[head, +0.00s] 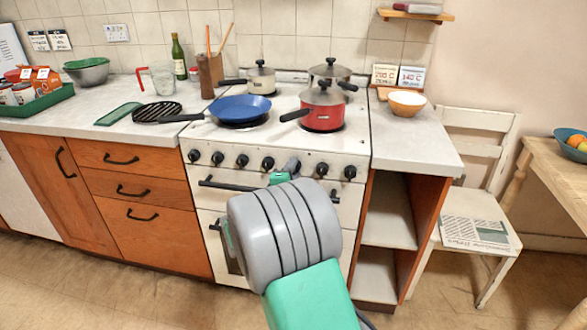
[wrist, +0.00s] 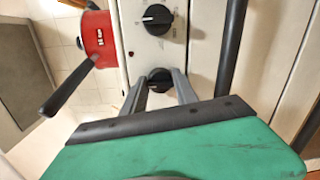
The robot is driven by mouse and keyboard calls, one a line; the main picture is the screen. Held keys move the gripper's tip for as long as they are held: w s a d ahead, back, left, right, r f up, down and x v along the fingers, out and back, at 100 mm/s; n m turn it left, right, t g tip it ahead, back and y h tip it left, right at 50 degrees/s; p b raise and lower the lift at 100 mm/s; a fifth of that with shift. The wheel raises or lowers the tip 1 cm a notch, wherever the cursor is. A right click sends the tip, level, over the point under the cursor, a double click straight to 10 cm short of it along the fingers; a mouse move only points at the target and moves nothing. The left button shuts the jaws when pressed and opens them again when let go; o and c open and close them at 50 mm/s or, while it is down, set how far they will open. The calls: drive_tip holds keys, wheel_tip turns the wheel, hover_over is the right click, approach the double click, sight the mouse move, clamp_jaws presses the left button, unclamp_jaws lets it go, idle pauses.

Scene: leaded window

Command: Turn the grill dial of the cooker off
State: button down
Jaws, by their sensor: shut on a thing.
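The white cooker (head: 345,195) stands at the centre of the head view, with a row of black dials along its front panel. My gripper (head: 291,164) is at this row, right of the middle, between two visible dials. In the wrist view, my gripper (wrist: 160,88) has its two grey fingers on either side of a black dial (wrist: 160,75) and is shut on it. The held dial's pointer is not clear. A neighbouring dial (wrist: 157,19) has a white mark pointing to the picture's left. I cannot read labels, so which dial is the grill one is unclear.
A black oven handle bar (head: 225,184) runs just below the dials. A red pot (head: 323,108), a blue pan (head: 240,108) and other pots stand on the hob. Some pan handles stick out. Floor is clear left of my arm; a chair (head: 475,205) stands right.

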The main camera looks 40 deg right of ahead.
drive_tip(key=shift+r, duration=0.1)
idle(0.4)
drive_tip(key=c, duration=1)
unclamp_jaws()
drive_tip(key=v, duration=0.7)
drive_tip(key=shift+s+a, duration=0.25)
drive_tip(key=shift+a, duration=0.1)
